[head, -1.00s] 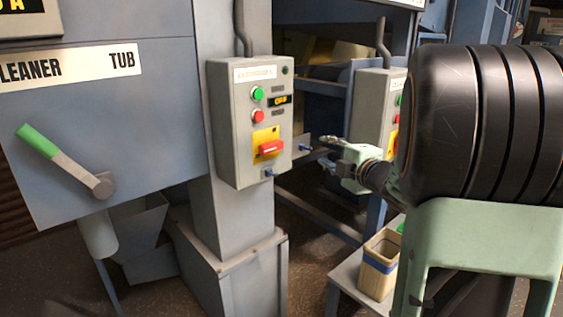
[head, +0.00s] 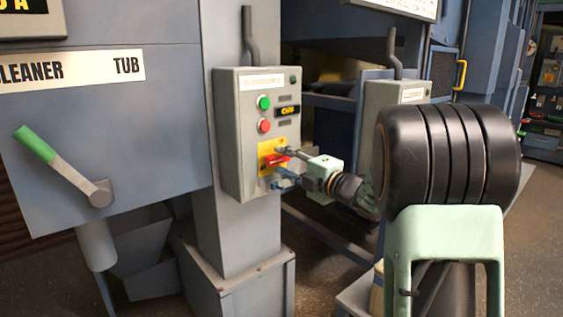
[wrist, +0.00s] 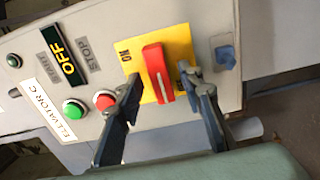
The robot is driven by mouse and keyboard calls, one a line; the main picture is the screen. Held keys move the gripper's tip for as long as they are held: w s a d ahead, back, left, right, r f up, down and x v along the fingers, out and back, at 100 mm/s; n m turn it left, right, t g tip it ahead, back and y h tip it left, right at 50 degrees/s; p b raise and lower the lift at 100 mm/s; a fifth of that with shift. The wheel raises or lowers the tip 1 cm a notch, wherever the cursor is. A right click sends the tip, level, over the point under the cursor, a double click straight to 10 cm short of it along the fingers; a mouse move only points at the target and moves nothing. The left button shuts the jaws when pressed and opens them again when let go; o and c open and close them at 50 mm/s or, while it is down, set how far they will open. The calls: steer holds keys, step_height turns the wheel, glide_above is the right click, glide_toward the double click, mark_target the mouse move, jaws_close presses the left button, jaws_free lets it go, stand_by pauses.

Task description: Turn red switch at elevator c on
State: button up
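The red switch (head: 277,160) sits on a yellow plate low on the grey control box (head: 230,150). In the wrist view the red switch (wrist: 158,73) shows large, beside the box label (wrist: 48,112) reading "ELEVATOR C". A black sign (wrist: 64,58) there reads "OFF". My gripper (head: 278,167) is at the box front, one finger above and one below the switch in the head view. In the wrist view my gripper (wrist: 158,80) is open with a finger on each side of the red handle. I cannot tell whether either finger touches it.
A green button (head: 263,102) and a red button (head: 264,126) sit above the switch on the box. A second grey box (head: 392,95) stands behind to the right. A green-handled lever (head: 62,165) is at the left.

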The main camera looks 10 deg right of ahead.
steer(key=shift+w+a, duration=0.3)
steer(key=shift+w, duration=0.3)
jaws_close()
